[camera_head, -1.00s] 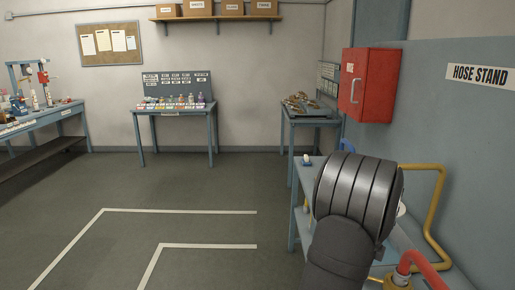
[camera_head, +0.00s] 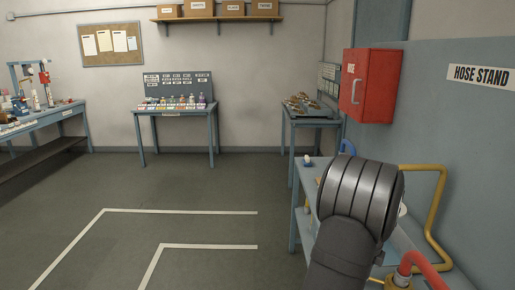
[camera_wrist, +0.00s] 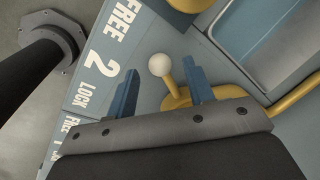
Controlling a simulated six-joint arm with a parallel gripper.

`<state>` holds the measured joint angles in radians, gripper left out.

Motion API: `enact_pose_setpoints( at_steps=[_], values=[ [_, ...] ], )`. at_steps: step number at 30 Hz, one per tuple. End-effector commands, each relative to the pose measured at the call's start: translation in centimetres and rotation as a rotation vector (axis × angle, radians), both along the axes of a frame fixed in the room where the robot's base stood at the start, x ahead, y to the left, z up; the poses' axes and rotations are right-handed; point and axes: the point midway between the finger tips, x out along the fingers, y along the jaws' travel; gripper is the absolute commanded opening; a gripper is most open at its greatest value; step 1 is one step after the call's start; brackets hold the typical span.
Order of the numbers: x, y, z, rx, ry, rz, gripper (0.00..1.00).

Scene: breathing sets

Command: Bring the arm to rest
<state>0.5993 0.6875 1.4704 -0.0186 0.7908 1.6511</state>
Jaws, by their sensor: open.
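In the wrist view my gripper (camera_wrist: 161,77) is open, with its two blue fingers apart. A white ball knob (camera_wrist: 160,65) on a short yellow lever (camera_wrist: 175,90) shows between the fingers. I cannot tell whether either finger touches the lever. Nothing is visibly held. In the head view my dark ribbed arm link covers part of the blue bench at the right (camera_head: 308,190), and the gripper is hidden behind it.
A panel lettered FREE, 2, LOCK (camera_wrist: 92,62) and a blue-rimmed tray (camera_wrist: 270,35) lie close to the gripper. A yellow pipe (camera_head: 438,195), a red hose (camera_head: 425,265) and a red wall box (camera_head: 370,85) are near the arm. The floor at left is clear.

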Motion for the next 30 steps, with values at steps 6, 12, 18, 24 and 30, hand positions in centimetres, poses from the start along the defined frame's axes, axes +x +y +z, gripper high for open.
enact_pose_setpoints(
  at_steps=[6, 12, 18, 24, 30],
  values=[
    [-0.6, 0.5, 4.4, -0.002, -0.003, 0.000, 0.48],
    [-1.2, 1.0, 8.3, -0.003, -0.004, 0.000, 0.48],
    [-1.8, 1.5, 12.2, -0.002, -0.003, 0.000, 0.48],
    [-2.3, 1.8, 14.1, 0.003, 0.004, 0.000, 0.48],
    [-1.6, 1.2, 10.0, 0.002, 0.003, 0.000, 0.48]
  ],
)
